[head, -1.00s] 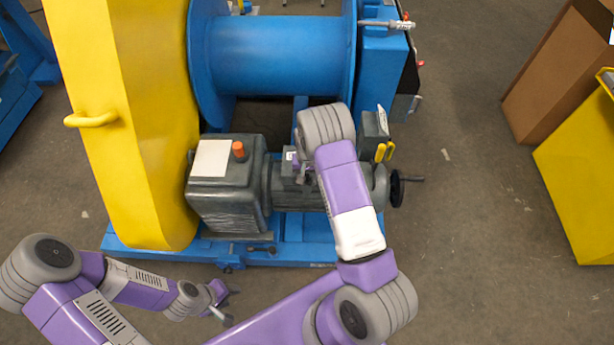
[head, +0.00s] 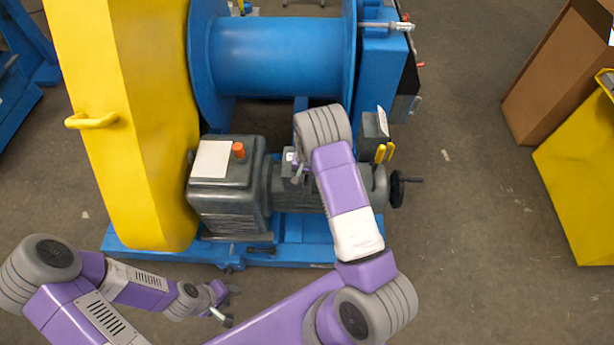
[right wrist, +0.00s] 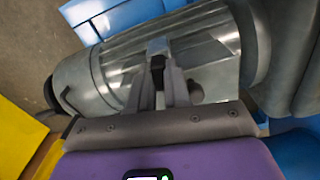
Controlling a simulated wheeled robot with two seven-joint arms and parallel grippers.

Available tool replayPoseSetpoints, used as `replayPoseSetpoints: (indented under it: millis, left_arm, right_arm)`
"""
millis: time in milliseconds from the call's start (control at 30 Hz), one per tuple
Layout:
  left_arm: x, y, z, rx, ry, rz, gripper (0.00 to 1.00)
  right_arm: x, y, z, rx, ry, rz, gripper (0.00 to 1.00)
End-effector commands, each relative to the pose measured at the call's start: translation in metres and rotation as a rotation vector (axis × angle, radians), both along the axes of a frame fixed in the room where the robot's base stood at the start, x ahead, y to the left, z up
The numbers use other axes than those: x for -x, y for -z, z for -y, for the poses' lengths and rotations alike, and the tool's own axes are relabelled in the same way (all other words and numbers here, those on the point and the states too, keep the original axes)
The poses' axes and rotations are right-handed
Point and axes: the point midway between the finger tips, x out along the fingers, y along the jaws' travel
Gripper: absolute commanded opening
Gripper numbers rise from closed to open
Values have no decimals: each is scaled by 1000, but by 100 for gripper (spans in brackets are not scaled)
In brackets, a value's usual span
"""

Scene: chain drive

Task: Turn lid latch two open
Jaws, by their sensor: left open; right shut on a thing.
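The dark grey motor (head: 285,190) lies across the blue base, with a gearbox (head: 225,190) at its left end. My right gripper (right wrist: 162,85) is over the motor in the right wrist view. Its fingers are shut on a small black piece (right wrist: 157,64), which may be the latch; the fingers cover most of it, so its angle cannot be told. In the head view my own right arm hides most of this spot. My left gripper (head: 228,305) is open and empty, low in front of the blue base, away from the motor.
A tall yellow guard (head: 130,100) with a handle stands left of the blue drum (head: 280,55). A handwheel (head: 397,188) sticks out at the motor's right end. A brown box (head: 560,75) and yellow bin (head: 585,170) stand at right.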

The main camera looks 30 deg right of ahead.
Motion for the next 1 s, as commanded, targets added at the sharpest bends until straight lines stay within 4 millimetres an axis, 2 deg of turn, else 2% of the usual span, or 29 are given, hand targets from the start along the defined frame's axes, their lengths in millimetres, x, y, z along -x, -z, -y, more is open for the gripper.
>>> replayPoseSetpoints:
  millis: [1000]
  left_arm:
    - [0,-21,0,0,0,0,43]
  right_arm:
    - [-4,0,-2,1,953,-2,0]
